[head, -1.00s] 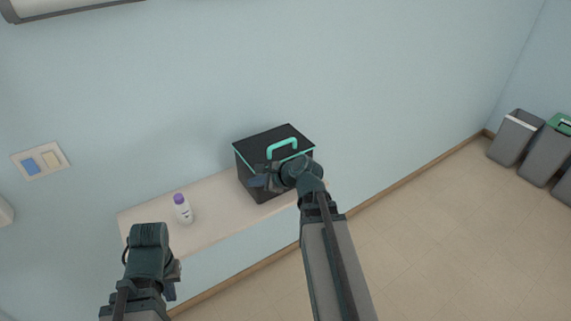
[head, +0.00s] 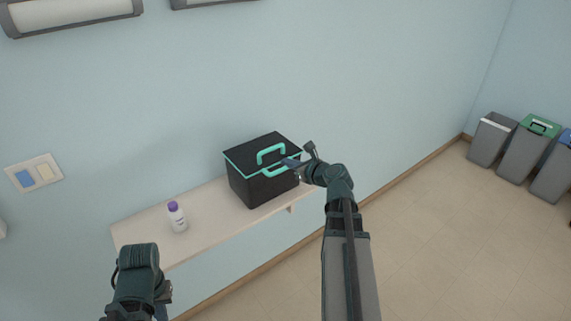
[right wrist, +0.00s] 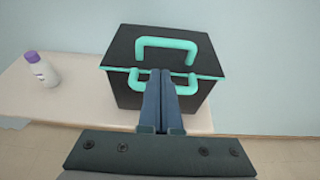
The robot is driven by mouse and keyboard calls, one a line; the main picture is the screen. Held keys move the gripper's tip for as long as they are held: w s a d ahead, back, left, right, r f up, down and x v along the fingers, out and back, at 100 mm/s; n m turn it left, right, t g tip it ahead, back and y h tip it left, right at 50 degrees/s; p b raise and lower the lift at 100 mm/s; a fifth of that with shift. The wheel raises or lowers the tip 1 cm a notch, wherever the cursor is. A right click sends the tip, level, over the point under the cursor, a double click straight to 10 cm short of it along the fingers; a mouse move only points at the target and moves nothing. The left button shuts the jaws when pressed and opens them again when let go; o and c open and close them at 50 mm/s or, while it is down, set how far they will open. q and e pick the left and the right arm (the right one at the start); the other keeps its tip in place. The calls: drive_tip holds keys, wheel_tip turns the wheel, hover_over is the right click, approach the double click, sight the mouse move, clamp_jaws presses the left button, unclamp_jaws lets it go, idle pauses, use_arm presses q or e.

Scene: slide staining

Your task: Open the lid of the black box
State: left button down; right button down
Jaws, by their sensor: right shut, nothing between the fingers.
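The black box (head: 250,185) stands on the shelf with its lid (head: 245,153) down. A teal handle (head: 270,154) stands on the lid, and teal trim runs along the lid's edge. In the right wrist view, the box (right wrist: 125,90) also has a teal front handle (right wrist: 135,82), partly hidden behind my fingers. My right gripper (head: 288,163) is shut and empty at the right part of the lid's front edge. In the right wrist view its fingertips (right wrist: 160,71) overlap that edge; contact cannot be told. My left gripper (head: 160,311) is low at the left, away from the box, its fingers mostly hidden.
A white bottle with a purple cap (head: 177,216) stands left of the box on the pale shelf (head: 145,230). The wall is close behind the box. Several bins (head: 492,138) stand on the floor at the far right. The floor between is clear.

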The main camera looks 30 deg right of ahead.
drive_tip(key=b+x, duration=0.2)
drive_tip(key=x, duration=0.6)
drive_tip(key=r+g+p, duration=0.1)
drive_tip(key=r+p, duration=0.1)
drive_tip(key=p, duration=0.1)
drive_tip(key=w+r+g+p, duration=0.1)
drive_tip(key=r+p, duration=0.1)
drive_tip(key=p, duration=0.2)
drive_tip(key=w+r+g+p, duration=0.1)
drive_tip(key=r+p, duration=0.1)
drive_tip(key=p, duration=0.2)
drive_tip(key=shift+w+a+r, duration=0.1)
drive_tip(key=shift+w, duration=0.05)
drive_tip(key=shift+w+r+p, duration=0.2)
drive_tip(key=shift+r+p, duration=0.1)
drive_tip(key=shift+p, duration=0.15)
drive_tip(key=w+r+p, duration=0.4)
drive_tip(key=w, duration=0.3)
drive_tip(key=w+a+r+p, duration=0.1)
drive_tip(key=w+r+p, duration=0.3)
drive_tip(key=w, duration=0.4)
drive_tip(key=shift+w, duration=0.35)
